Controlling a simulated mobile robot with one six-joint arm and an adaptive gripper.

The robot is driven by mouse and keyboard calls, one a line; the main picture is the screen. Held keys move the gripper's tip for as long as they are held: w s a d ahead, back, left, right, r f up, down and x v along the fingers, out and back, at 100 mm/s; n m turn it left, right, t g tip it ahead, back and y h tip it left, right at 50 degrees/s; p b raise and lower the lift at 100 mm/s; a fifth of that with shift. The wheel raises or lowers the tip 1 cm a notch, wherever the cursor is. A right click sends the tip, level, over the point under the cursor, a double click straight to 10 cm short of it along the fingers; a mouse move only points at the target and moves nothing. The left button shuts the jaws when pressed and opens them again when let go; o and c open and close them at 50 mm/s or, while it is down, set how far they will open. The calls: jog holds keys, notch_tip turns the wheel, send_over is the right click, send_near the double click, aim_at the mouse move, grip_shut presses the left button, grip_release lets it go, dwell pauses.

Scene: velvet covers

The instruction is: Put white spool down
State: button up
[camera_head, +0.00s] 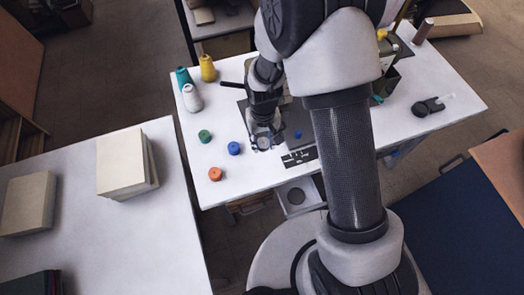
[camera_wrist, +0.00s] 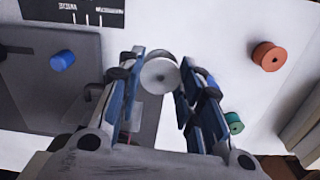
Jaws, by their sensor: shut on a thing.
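The white spool (camera_wrist: 160,74) is between the fingertips of my gripper (camera_wrist: 161,80) in the wrist view, its round end facing the camera. My gripper is shut on it. In the head view my gripper (camera_head: 263,140) points down over the front part of the white table (camera_head: 340,140), and the pale spool (camera_head: 263,144) shows at its tips. I cannot tell whether the spool touches the table top.
Blue (camera_head: 234,148), green (camera_head: 204,136) and orange (camera_head: 216,174) spools stand left of my gripper. A small blue object (camera_head: 298,134) lies on a dark mat to the right. Thread cones (camera_head: 192,98) stand at the back left. A black-and-white label card (camera_head: 299,157) lies nearby.

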aim_at(263, 155)
jog(key=shift+f+b, duration=0.8)
jog(key=shift+f, duration=2.45)
jog(key=shift+f, duration=0.2)
jog(key=o, duration=0.8)
jog(key=shift+c, duration=0.2)
jog(key=shift+r, duration=0.15)
